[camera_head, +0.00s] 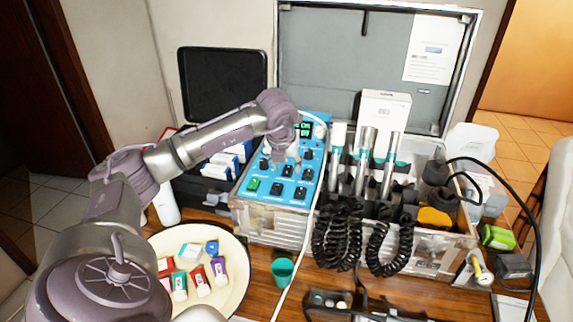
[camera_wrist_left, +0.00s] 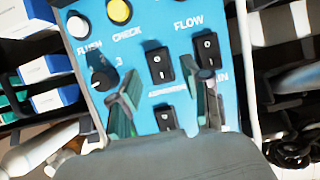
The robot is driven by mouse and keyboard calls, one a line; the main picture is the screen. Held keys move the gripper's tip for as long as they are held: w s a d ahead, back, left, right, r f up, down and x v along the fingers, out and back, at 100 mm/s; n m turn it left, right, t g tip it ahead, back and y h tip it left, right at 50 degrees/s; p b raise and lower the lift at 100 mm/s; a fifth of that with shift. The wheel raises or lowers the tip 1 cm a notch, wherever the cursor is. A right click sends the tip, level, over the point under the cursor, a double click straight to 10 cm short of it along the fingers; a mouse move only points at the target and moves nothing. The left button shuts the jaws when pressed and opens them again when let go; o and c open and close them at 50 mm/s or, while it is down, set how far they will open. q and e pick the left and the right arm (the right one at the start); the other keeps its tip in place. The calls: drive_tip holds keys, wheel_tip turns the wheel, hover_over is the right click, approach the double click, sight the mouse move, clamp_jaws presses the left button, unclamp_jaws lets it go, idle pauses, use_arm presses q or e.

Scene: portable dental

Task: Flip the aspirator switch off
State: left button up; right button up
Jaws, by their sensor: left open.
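The blue control panel (camera_head: 270,190) slopes on the front of a clear-sided dental unit. In the left wrist view, a small label that seems to read aspirator lies between a black rocker switch (camera_wrist_left: 159,65) above it and another black switch (camera_wrist_left: 166,118) below it. I cannot tell for certain which one it names. My left gripper (camera_head: 287,153) is over the upper middle of the panel. In the left wrist view its two fingers (camera_wrist_left: 165,100) are apart with nothing between them, in front of the panel; contact cannot be told. My right gripper is out of view.
Metal handpieces (camera_head: 366,150) with black coiled cords (camera_head: 340,235) stand right of the panel. A white hose crosses the panel's right side. A round cream tray (camera_head: 238,270) with small coloured items and a teal cup (camera_head: 283,270) are in front.

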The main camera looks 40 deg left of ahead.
use_arm(q)
drive_tip(key=shift+w+a+f, duration=0.1)
drive_tip(key=shift+w+f, duration=0.05)
drive_tip(key=shift+f, duration=0.25)
clamp_jaws()
drive_tip(key=p, duration=0.1)
drive_tip(key=r+g+p, duration=0.1)
drive_tip(key=p, duration=0.1)
drive_tip(key=shift+w+a+h, duration=0.1)
drive_tip(key=shift+w+h, duration=0.15)
drive_tip(key=shift+h, duration=0.15)
drive_tip(key=shift+w+f+g+h+p, duration=0.15)
drive_tip(key=shift+g+h+p, duration=0.15)
drive_tip(key=shift+g+p, duration=0.4)
drive_tip(key=shift+a+f, duration=0.1)
drive_tip(key=shift+f, duration=0.05)
unclamp_jaws()
